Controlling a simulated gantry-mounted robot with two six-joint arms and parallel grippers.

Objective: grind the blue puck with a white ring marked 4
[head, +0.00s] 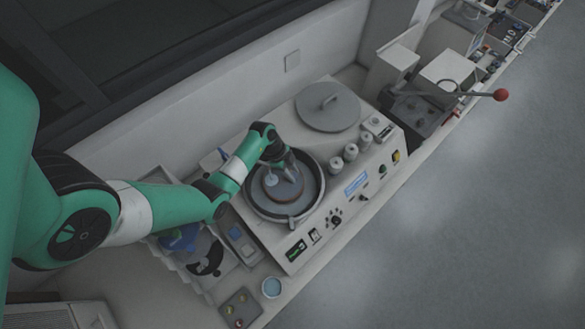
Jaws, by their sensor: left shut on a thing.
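My left gripper (286,170) reaches down into the round basin of the grinder, over the grey grinding disc (268,193). It is shut on the blue puck, which is mostly hidden by the fingers and too small here to show its white ring or the mark 4. I cannot tell whether the puck touches the disc. My right gripper is not in view.
The grinder's front panel (355,184) carries knobs and buttons. A round grey lid (327,106) lies behind the basin, near several small white cylinders (350,152). A red-knobbed lever (500,95) sticks out at right.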

